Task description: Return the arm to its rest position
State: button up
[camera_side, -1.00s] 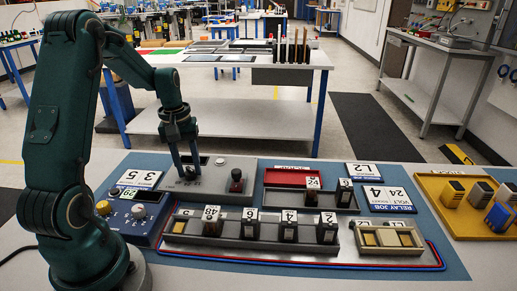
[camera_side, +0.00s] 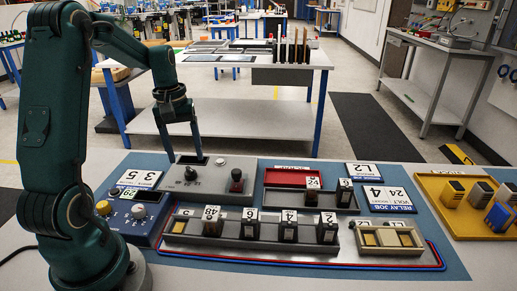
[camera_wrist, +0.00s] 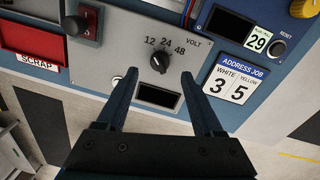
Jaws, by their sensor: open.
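My gripper (camera_side: 184,146) is open and empty, raised above the back edge of the grey volt panel (camera_side: 215,172). In the wrist view its two fingers (camera_wrist: 157,85) are spread, with the panel beyond them. The panel's black selector knob (camera_wrist: 160,62) has marks 12, 24 and 48 around it, and it also shows in the side view (camera_side: 191,173). A small dark display (camera_wrist: 158,96) lies between the fingers in the wrist view. Nothing is held.
A rack (camera_side: 265,243) with several numbered relays stands in front. A red scrap tray (camera_side: 292,178), a beige socket block (camera_side: 385,237) and a yellow tray (camera_side: 440,205) lie to the right. A blue control box (camera_side: 136,215) is at left. The air above the mat is clear.

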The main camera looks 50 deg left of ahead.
jog(key=shift+r, duration=0.35)
jog(key=shift+d, duration=0.1)
jog(key=d+r+m+t+y, duration=0.1)
jog(key=d+r+m+t, duration=0.2)
jog(key=d+r+m, duration=0.55)
jog(key=s+d+f+m+t, duration=0.1)
jog(key=s+d+m+t, duration=0.1)
jog(key=s+d, duration=0.7)
jog(key=d, duration=0.2)
jog(key=shift+d+f+m+h, duration=0.3)
jog(key=shift+d+f+m, duration=0.05)
jog(key=shift+f, duration=0.05)
